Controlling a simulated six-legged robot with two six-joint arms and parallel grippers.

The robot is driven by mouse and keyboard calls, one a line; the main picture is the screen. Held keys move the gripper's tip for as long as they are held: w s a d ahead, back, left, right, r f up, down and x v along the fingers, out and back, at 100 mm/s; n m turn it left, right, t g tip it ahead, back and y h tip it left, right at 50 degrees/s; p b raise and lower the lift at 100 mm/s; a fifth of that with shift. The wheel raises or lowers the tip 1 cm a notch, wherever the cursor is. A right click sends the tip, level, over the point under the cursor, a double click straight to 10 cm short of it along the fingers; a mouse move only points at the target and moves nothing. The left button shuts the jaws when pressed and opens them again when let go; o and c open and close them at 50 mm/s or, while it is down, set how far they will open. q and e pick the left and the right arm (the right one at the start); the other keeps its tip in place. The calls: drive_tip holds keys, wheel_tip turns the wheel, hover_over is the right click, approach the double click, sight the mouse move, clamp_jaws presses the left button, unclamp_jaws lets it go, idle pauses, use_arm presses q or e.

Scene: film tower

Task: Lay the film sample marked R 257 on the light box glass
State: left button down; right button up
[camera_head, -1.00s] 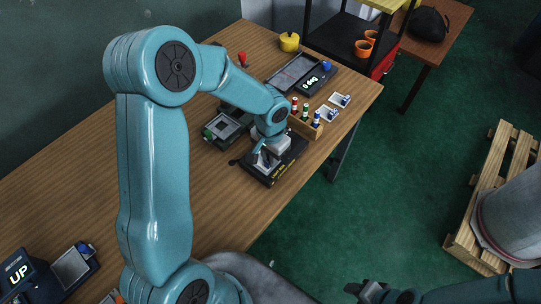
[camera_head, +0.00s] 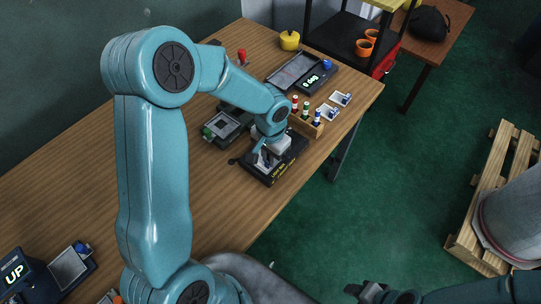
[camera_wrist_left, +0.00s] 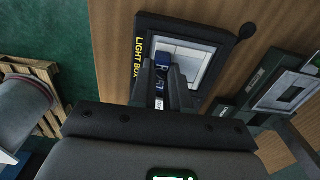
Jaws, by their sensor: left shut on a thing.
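The light box (camera_head: 283,173) is a black box with yellow lettering on the wooden table. In the left wrist view its black frame (camera_wrist_left: 226,42) surrounds pale, bright glass. My left gripper (camera_head: 263,160) is over the light box, pointing down. It is shut on a film sample by its dark blue tab (camera_wrist_left: 163,66), which bears white marks, partly hidden by the fingers, so I cannot read the whole marking. I cannot tell whether the sample touches the glass. My right gripper (camera_head: 366,291) is at the bottom edge, away from the table; its finger gap is unclear.
A device with a pale square window (camera_head: 222,127) stands just behind the light box. A wooden rack (camera_head: 312,128) holds small coloured vials. Two pale pieces with blue parts (camera_head: 341,98) lie to its right. A display device (camera_head: 311,80) stands at the back. The table's near middle is clear.

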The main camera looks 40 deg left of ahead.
use_arm(q)
drive_tip(key=shift+c, duration=2.4)
unclamp_jaws()
drive_tip(key=shift+r, duration=0.1)
drive_tip(key=shift+r+p, duration=2.45)
drive_tip(key=shift+r, duration=1.05)
drive_tip(key=shift+f, duration=0.1)
